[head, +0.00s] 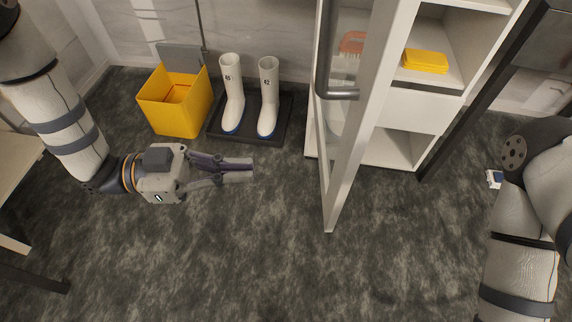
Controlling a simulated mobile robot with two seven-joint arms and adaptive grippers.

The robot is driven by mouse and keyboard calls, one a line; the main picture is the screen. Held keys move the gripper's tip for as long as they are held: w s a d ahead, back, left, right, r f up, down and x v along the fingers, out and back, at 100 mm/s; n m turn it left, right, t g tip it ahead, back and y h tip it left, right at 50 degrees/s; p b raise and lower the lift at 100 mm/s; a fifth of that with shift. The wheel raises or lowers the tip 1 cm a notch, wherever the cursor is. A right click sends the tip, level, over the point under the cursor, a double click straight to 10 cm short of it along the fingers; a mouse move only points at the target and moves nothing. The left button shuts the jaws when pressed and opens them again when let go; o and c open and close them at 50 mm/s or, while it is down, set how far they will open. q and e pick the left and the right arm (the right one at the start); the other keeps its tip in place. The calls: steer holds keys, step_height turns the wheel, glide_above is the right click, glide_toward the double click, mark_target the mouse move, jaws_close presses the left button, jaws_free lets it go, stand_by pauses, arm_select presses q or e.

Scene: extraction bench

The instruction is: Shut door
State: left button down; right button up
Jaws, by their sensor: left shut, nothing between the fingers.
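A white-framed glass door (358,130) of a white cabinet (420,115) stands open, swung out toward me. It carries a long grey bar handle (338,93) on its left face. Through the glass and in the opening I see shelves. My left gripper (250,169) is shut and empty, pointing right, to the left of the door and apart from it. My right arm comes in at the right edge, but its gripper is not in view.
A yellow bin (178,100) and white boots (231,95) on a dark tray (283,122) stand along the back wall. A yellow item (425,61) lies on a cabinet shelf. A table edge (14,243) is at the left. The floor (250,260) in front is clear.

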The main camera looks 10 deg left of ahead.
mark_target(343, 173)
arm_select(q)
steer(key=d, duration=0.4)
steer(key=w+d, duration=0.1)
steer(key=d, duration=0.3)
steer(key=w+d, duration=0.1)
steer(key=d, duration=0.3)
steer(key=shift+w+d+p, duration=0.1)
steer(key=shift+d+p, duration=0.2)
steer(key=shift+d, duration=0.05)
steer(key=shift+d, duration=0.1)
